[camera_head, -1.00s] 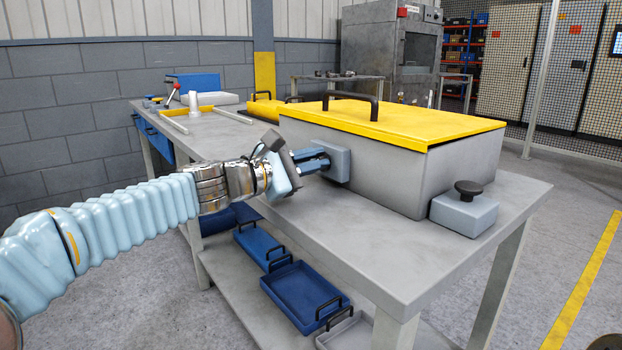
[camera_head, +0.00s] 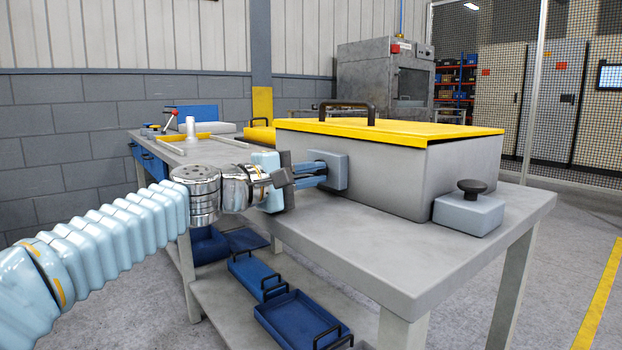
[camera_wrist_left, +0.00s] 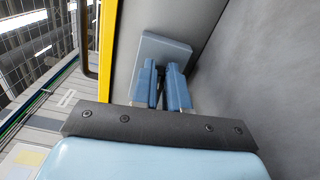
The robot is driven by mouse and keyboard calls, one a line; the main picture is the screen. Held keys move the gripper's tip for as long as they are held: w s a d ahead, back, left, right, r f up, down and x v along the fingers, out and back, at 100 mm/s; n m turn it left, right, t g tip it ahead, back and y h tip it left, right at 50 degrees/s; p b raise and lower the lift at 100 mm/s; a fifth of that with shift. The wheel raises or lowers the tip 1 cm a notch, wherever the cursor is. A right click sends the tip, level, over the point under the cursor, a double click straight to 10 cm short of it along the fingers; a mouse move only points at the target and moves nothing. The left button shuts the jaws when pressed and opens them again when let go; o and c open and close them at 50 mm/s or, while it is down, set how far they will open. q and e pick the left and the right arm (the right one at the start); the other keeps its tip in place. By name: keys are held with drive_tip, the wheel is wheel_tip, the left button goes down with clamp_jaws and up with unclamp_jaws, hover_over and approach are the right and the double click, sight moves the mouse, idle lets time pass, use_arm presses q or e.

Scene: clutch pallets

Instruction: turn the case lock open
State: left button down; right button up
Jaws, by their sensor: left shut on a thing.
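The grey case (camera_head: 400,170) with a yellow lid (camera_head: 395,131) and a dark handle stands on the workbench. The case lock is a blue-grey block (camera_head: 334,172) on the case's left-facing side; it also shows in the left wrist view (camera_wrist_left: 165,50). My left gripper (camera_head: 318,172) reaches in from the left, with its fingers at the lock. In the left wrist view its blue fingers (camera_wrist_left: 162,85) are close together in front of the block. The part held between them is mostly hidden by the fingers. My right gripper is not in view.
A blue-grey box with a black knob (camera_head: 470,208) sits on the bench (camera_head: 420,250) at the case's right front corner. Blue trays (camera_head: 300,320) lie on the shelf below. The front of the bench top is clear.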

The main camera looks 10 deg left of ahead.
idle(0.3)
use_arm(q)
drive_tip(key=c, duration=1.1)
unclamp_jaws()
drive_tip(key=shift+c, duration=0.2)
drive_tip(key=v, duration=1.3)
drive_tip(key=shift+s+a, duration=0.25)
drive_tip(key=shift+s, duration=0.05)
